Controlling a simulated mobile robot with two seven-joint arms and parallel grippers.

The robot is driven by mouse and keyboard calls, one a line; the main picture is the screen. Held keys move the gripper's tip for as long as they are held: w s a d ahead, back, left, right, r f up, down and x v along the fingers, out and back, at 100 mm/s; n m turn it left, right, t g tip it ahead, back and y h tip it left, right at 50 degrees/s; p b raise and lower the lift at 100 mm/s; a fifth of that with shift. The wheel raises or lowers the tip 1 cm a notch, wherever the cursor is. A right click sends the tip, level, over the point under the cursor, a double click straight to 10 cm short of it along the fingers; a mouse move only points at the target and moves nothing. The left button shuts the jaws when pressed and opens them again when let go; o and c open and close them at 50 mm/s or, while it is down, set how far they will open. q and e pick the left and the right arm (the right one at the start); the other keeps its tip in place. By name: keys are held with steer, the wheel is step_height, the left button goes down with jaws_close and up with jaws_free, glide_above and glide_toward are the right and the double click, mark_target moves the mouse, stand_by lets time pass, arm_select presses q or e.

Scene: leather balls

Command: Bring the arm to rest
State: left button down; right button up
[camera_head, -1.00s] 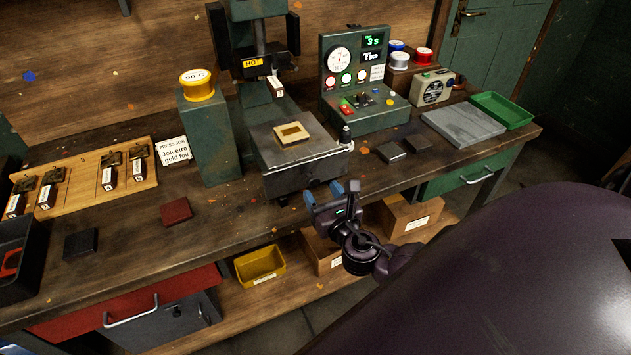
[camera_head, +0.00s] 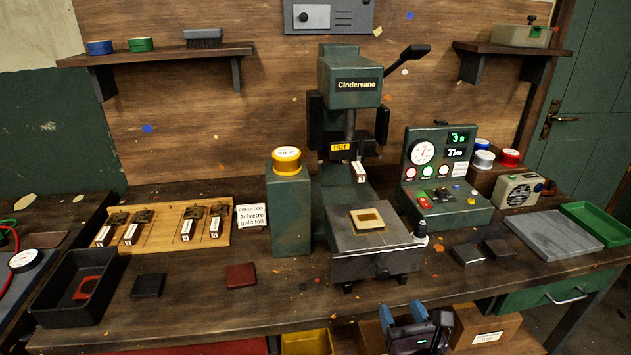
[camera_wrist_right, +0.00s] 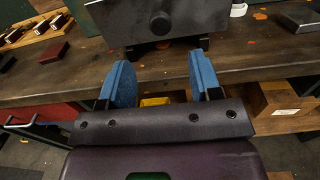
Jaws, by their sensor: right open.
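My right gripper (camera_head: 403,318) has blue finger pads and is low at the front edge of the workbench, below the press bed. In the right wrist view its two blue fingers (camera_wrist_right: 157,84) stand wide apart with nothing between them. The press (camera_head: 352,85), labelled Cindervane, stands upright on the bench beyond the gripper, apart from it. Its front base (camera_wrist_right: 145,27) shows at the top of the right wrist view. My left gripper is in neither view.
The workbench (camera_head: 215,308) front edge lies just beyond my right gripper. Brown boxes (camera_head: 484,325) and a yellow bin (camera_head: 307,341) sit on the lower shelf. A control panel (camera_head: 444,205), grey slab (camera_head: 553,235) and black tray (camera_head: 77,287) stand on the bench.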

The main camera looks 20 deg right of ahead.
steer(key=s+a+f+m+g+y, duration=0.1)
steer(key=f+m, duration=0.4)
steer(key=m, duration=0.5)
steer(key=s+a+f+m+g+y, duration=0.1)
steer(key=s+a+f+m+g, duration=0.1)
steer(key=m, duration=0.9)
steer(key=s+a+f+m+g+y, duration=0.2)
steer(key=s+f+m, duration=0.3)
steer(key=m, duration=0.6)
steer(key=shift+s+f+g, duration=0.25)
steer(key=shift+f+g, duration=0.15)
steer(key=shift+f, duration=0.95)
steer(key=shift+a, duration=0.1)
